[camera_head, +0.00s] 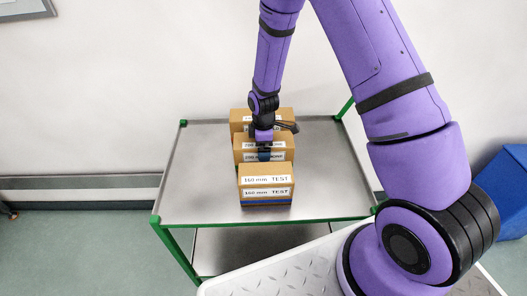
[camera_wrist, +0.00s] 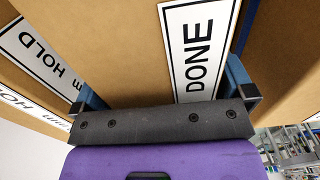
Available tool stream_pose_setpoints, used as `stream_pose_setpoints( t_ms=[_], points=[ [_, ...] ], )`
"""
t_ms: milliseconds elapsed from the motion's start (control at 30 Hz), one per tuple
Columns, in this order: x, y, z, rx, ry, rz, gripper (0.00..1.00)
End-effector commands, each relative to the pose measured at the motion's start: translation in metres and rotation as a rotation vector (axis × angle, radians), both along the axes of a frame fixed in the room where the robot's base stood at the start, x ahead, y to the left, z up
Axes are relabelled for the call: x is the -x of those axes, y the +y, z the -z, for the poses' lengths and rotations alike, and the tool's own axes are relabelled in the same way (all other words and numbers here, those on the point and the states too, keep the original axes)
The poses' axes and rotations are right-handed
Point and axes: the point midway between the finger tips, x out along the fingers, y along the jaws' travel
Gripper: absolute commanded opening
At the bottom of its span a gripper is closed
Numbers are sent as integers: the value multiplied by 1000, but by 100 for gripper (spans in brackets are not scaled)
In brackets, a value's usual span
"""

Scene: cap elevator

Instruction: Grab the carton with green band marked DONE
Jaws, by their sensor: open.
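A brown carton with a white DONE label (camera_wrist: 198,50) fills the middle of the wrist view. The fingers of my gripper (camera_wrist: 165,88) show at its left and right, apart from each other. I cannot tell whether they touch it. No green band shows. In the head view my gripper (camera_head: 264,152) points down over the middle carton (camera_head: 243,143) of a row of three. It hides part of that carton's labels, so I cannot read them fully.
The front carton (camera_head: 267,188) reads 160 mm TEST and has a blue band. The back carton (camera_head: 240,116) is partly hidden. A HOLD label (camera_wrist: 40,55) shows at left in the wrist view. The metal table (camera_head: 200,175) has free room left and right. A blue bin (camera_head: 505,185) stands right.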

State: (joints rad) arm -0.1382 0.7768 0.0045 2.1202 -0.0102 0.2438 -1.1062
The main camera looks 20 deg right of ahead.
Motion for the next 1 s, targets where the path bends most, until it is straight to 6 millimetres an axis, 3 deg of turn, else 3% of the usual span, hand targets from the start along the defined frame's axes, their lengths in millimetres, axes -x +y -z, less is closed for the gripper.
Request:
stream_pose_setpoints(
  t_ms=[67, 100, 333, 667, 1000],
  points=[
    [0, 0, 0, 0, 0, 0, 100],
    [0, 0, 0, 0, 0, 0, 95],
    [0, 0, 0, 0, 0, 1, 44],
    [-1, 0, -7, 0, -2, 1, 44],
    [-1, 0, -58, 0, -5, 2, 44]
  ],
)
